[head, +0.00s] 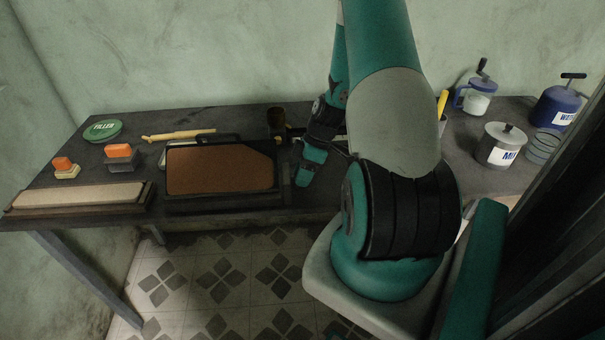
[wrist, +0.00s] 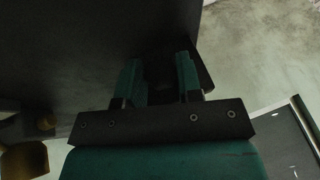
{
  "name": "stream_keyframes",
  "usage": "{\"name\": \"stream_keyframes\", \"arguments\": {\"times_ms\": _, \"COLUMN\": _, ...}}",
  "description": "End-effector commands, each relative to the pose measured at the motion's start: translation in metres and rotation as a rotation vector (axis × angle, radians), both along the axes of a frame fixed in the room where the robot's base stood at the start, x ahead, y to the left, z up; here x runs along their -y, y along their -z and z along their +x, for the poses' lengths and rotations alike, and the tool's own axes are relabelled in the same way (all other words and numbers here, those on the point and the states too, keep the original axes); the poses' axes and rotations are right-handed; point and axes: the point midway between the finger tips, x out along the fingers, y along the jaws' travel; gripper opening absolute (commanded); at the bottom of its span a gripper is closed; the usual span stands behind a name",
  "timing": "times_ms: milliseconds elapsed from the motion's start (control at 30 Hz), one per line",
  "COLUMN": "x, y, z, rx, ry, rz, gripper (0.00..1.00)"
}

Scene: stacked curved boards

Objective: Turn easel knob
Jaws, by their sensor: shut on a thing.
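The easel (head: 170,200) is a low dark frame on the table, holding a brown board (head: 220,168) with a clipped upper right corner. My gripper (wrist: 158,82) is at the right side of the easel in the head view, where my own arm partly covers it. In the wrist view its two teal fingers stand on either side of a dark knob (wrist: 160,88), shut on it. The knob is very dark there and its outline is hard to make out. In the head view I cannot make out the knob, and its turned angle cannot be told.
A dark brown cup (head: 276,122) stands close behind my gripper. Canisters (head: 500,146) stand at the right.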

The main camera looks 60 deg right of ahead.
Motion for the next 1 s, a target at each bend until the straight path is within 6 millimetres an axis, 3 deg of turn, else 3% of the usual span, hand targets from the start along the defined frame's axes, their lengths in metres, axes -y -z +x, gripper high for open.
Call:
{"name": "stream_keyframes", "arguments": {"times_ms": 600, "x": 0.0047, "y": 0.0031, "z": 0.0037, "rx": -0.362, "ry": -0.004, "rz": 0.427, "gripper": 0.10}}
{"name": "stream_keyframes", "arguments": {"times_ms": 1000, "x": 0.0055, "y": 0.0044, "z": 0.0043, "rx": -0.471, "ry": -0.002, "rz": 0.555, "gripper": 0.10}}
